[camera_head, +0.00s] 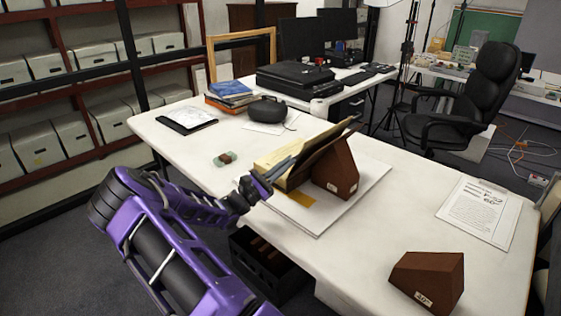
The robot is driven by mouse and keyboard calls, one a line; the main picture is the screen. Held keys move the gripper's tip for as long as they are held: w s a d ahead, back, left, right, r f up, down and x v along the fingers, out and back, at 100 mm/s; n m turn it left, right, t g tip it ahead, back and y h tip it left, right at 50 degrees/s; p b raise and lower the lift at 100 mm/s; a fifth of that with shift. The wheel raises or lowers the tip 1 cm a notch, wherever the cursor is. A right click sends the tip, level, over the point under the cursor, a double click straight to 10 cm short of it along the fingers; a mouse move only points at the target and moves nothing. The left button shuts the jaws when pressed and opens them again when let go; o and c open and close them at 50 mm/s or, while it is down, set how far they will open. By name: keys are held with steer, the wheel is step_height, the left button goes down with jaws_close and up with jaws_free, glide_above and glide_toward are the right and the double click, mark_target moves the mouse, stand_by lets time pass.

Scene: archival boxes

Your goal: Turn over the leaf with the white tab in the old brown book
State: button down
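The old brown book (322,153) stands open at the middle of the white table, leaning against a dark brown wedge (336,174). Its cream pages (278,158) show on the left side, with grey-blue strips in front of them that I cannot identify. I cannot make out the white tab. My gripper (264,186), purple and dark, is at the lower left edge of the book, close to the pages. I cannot tell whether it touches a leaf. Its fingertips are small and partly merged with the book, so their opening is unclear.
A white board (345,205) lies under the book. A black crate (268,266) is below the table edge.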

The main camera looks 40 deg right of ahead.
steer(key=shift+s+f+m+g+y, duration=0.35)
steer(key=shift+s+m+g, duration=0.25)
steer(key=shift+m, duration=0.5)
steer(key=c, duration=1.1)
jaws_free()
steer(key=shift+o, duration=0.2)
steer(key=v, duration=1.7)
steer(key=shift+a+f, duration=0.15)
